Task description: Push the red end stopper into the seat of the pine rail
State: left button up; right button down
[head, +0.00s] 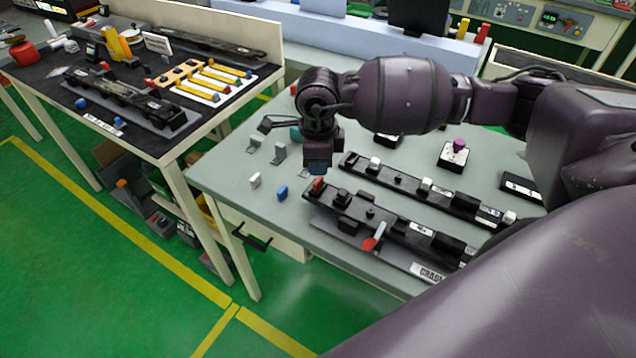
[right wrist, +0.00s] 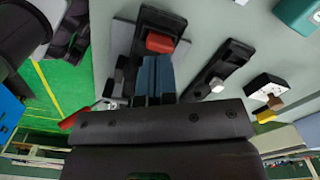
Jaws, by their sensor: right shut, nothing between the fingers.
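The red end stopper (head: 318,184) stands at the left end of the front dark rail (head: 395,225). It also shows in the right wrist view (right wrist: 160,42), on the end of that rail. I cannot tell how deep it sits; the seat under it is hidden. The rail looks black, and no pine colour shows on it. My right gripper (head: 318,169) is shut and empty, with blue-grey fingers (right wrist: 153,76) pointing down. Its tips are close to the stopper; I cannot tell whether they touch it. My left gripper is not in view.
A second dark rail (head: 400,183) lies behind the first. A red-handled lever (head: 374,238) stands at the front rail's near side. Small blue (head: 282,192) and white (head: 255,180) clips lie to the left. Another table (head: 150,145) stands further left.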

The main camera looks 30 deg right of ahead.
jog(key=shift+f, duration=0.15)
jog(key=shift+f+b, duration=0.35)
dwell(0.6)
jog(key=shift+f, duration=0.4)
dwell(0.3)
jog(key=shift+f+b, duration=0.25)
jog(key=shift+b, duration=0.2)
jog(key=shift+r, duration=0.1)
dwell(0.5)
jog(key=shift+r+p, duration=0.85)
jog(key=shift+r, duration=0.7)
jog(key=shift+r+p, duration=0.85)
jog(key=shift+r, duration=1.05)
jog(key=shift+s+f, duration=0.1)
